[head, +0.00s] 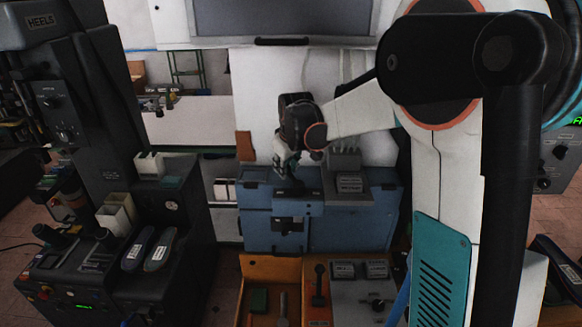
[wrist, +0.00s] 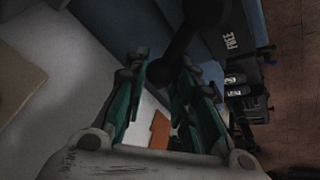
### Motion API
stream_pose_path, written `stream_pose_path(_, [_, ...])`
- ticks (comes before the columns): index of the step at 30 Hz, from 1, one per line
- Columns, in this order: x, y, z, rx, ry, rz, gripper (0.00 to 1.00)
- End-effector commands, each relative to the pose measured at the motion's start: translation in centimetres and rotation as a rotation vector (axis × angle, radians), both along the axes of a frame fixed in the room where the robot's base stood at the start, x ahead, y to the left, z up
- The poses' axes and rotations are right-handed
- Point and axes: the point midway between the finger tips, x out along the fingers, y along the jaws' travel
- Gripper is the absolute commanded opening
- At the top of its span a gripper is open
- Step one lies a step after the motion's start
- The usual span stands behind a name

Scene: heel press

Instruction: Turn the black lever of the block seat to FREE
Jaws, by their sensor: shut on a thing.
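The black lever (wrist: 183,47) shows in the wrist view as a dark bar with a rounded end between my gripper's fingertips. My gripper (wrist: 162,70) has teal fingers, shut on the lever's end. In the head view my gripper (head: 288,168) reaches down to the top of the blue block seat (head: 262,233), at a dark part that I take for the lever (head: 290,187). The lever's exact angle is hard to tell there. The word FREE (wrist: 232,41) is printed on a dark face right of the lever in the wrist view.
A grey box with labels (head: 348,185) stands right of my gripper on the blue unit. An orange tray (head: 258,262) and a grey control panel (head: 365,298) lie in front. The dark heel press (head: 75,120) stands at the left, with two insole-shaped pieces (head: 148,250).

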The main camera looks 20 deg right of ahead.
Motion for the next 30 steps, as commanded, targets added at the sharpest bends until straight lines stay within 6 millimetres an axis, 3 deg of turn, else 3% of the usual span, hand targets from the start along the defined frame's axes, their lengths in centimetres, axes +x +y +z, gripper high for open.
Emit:
stream_pose_path(10, [-0.3, 1.0, 0.0, -0.002, 0.000, 0.155, 0.00])
stream_pose_path(27, [-0.3, 1.3, 0.0, -0.001, 0.000, 0.188, 0.00])
stream_pose_path(28, [-0.3, 1.3, 0.0, -0.001, 0.000, 0.188, 0.27])
stream_pose_path(30, [-0.3, 1.3, 0.0, 0.000, 0.000, 0.187, 0.42])
